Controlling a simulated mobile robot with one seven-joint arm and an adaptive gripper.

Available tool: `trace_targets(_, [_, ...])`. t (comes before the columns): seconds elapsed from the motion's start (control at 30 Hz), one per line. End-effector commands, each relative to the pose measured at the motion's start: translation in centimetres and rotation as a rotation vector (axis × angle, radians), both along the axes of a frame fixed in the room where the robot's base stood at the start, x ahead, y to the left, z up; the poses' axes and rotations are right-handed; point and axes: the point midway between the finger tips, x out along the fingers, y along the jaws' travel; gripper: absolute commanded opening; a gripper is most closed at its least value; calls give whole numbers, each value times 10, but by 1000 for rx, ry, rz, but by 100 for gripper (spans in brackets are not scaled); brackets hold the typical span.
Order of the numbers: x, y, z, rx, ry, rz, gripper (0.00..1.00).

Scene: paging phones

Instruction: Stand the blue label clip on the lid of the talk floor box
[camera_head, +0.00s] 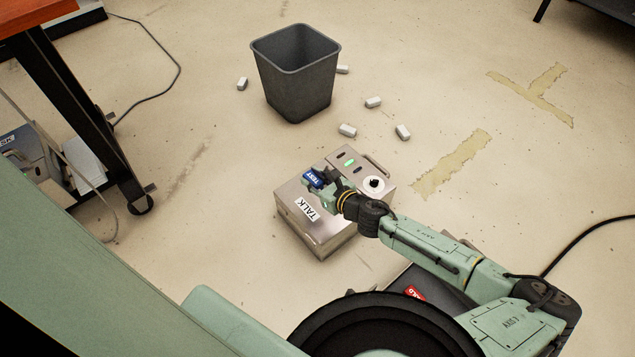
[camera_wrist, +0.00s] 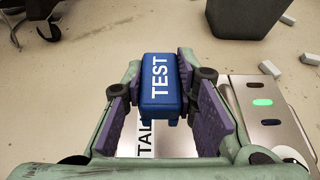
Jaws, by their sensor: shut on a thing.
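The blue label clip (camera_head: 314,179) reads TEST and is held above the lid of the talk floor box. In the wrist view the clip (camera_wrist: 160,85) sits upright between the purple finger pads. My gripper (camera_head: 326,184) is shut on it. I cannot tell whether the clip's underside touches the lid.
A dark grey bin (camera_head: 296,82) stands behind the box, with several small white blocks (camera_head: 347,130) strewn around it. A wheeled desk leg (camera_head: 141,203) stands at the left. A red label (camera_head: 415,293) shows beside my arm. Open floor lies left of the box.

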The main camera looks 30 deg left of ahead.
Motion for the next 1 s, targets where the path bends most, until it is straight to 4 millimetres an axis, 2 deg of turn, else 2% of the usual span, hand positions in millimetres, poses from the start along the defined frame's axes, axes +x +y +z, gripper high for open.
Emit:
trace_targets(0.03, [2, 2, -9, -2, -2, 7, 7])
trace_targets(0.17, [3, 4, -14, -1, 0, 13, 7])
trace_targets(0.4, [4, 4, -56, 0, 4, 11, 7])
trace_targets(0.67, [4, 4, -79, 0, 2, 14, 7])
trace_targets(0.83, [4, 4, -104, -1, 3, 12, 7])
trace_targets(1.0, [4, 4, -108, -1, 0, 14, 7])
